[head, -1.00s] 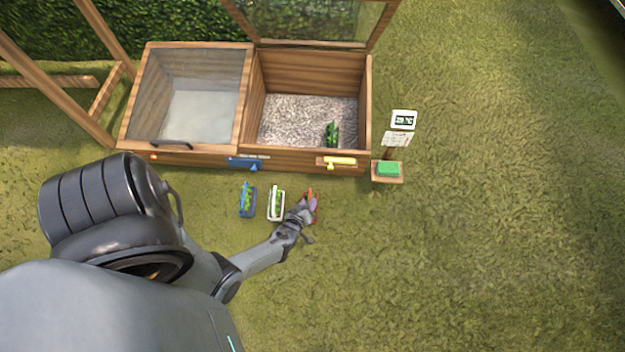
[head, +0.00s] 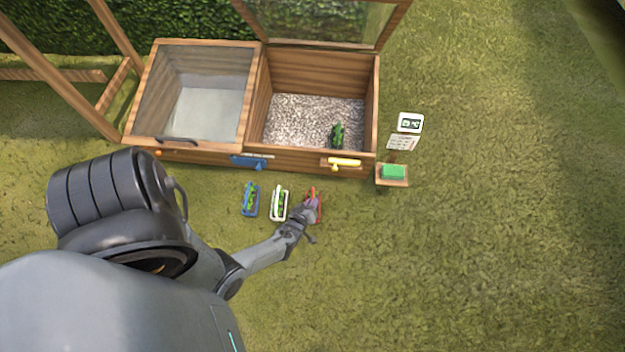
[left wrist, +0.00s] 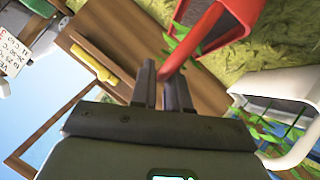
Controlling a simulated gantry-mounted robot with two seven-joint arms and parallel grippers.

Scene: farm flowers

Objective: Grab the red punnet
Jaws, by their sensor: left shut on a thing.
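The red punnet (head: 319,208) is in front of the wooden cold frame, at the right end of a short row of punnets. In the left wrist view the red punnet (left wrist: 232,22) shows large at the top, with green leaves by it. My left gripper (head: 309,203) is at the punnet. In the left wrist view the gripper (left wrist: 163,75) has its two fingers shut on the punnet's red handle. The arm hides part of the punnet in the head view. My right gripper is not in view.
A white punnet (head: 279,203) stands just left of the red one, and a blue punnet (head: 250,200) beyond it. The cold frame (head: 300,160) is behind, its right lid raised, with a green plant (head: 337,135) inside. Open grass lies to the right.

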